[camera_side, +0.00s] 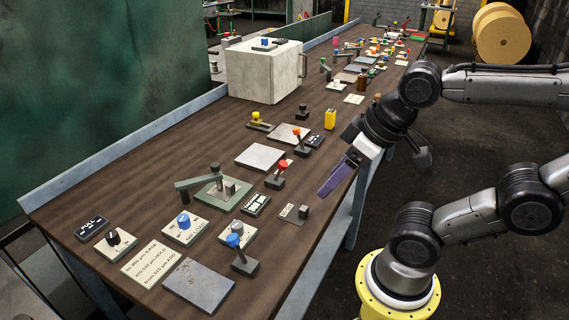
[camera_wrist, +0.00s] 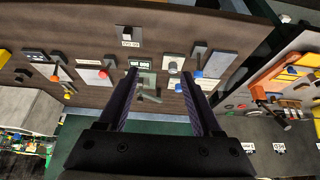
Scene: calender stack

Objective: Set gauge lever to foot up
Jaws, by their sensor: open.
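A gauge with a green base (camera_side: 222,193) and a grey arm stands on the brown bench; it also shows between my fingers in the wrist view (camera_wrist: 146,82). A lever with a red knob (camera_side: 283,164) on a dark block is behind and right of it. A lever with a blue knob (camera_side: 233,241) on a dark block is in front. I cannot tell which of these is the gauge lever, nor read a foot-up mark. My gripper (camera_side: 323,192) is open and empty, with purple fingers, above the bench's right edge and apart from everything; the wrist view shows both fingers (camera_wrist: 159,74).
A blue dial (camera_side: 184,222), a black dial (camera_side: 113,237) and a grey plate (camera_side: 199,285) are nearby. A white box (camera_side: 262,72) stands farther back.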

